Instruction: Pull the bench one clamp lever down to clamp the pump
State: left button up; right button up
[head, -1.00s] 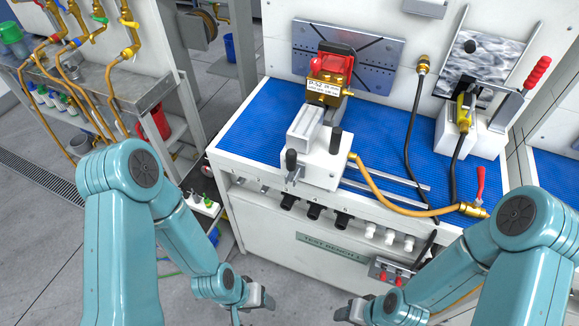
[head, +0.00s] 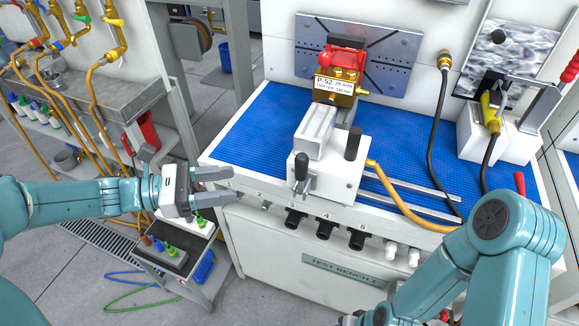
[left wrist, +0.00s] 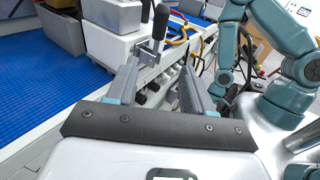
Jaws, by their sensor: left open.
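The red and brass pump (head: 340,75), labelled P-52, stands on the blue bench mat behind a white clamp block (head: 330,180) with a grey slide. Two black-handled upright levers rise from this block: a front left one (head: 301,168) and a right one (head: 353,144). The frames do not settle which is the clamp lever. My left gripper (head: 232,184) is open and empty, left of the block by the bench's front edge, apart from both levers. In the left wrist view a black lever handle (left wrist: 160,22) stands beyond the open fingers. My right gripper (head: 352,320) is mostly cut off at the bottom.
A yellow hose (head: 400,200) leaves the block's right side. Black knobs (head: 325,228) line the bench's front. A small cart (head: 180,262) with bottles stands below my left gripper. A second white fixture (head: 490,140) stands at the right. The mat (head: 255,130) left of the block is clear.

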aim_at(302, 163)
pick_arm(q)
jog(key=shift+t+h, duration=0.3)
jog(key=shift+h, duration=0.1)
jog(key=x, duration=0.5)
jog(key=r+p+x, duration=0.1)
jog(key=x, duration=0.4)
jog(key=r+x, duration=0.1)
jog(key=x, duration=0.5)
grip_shut()
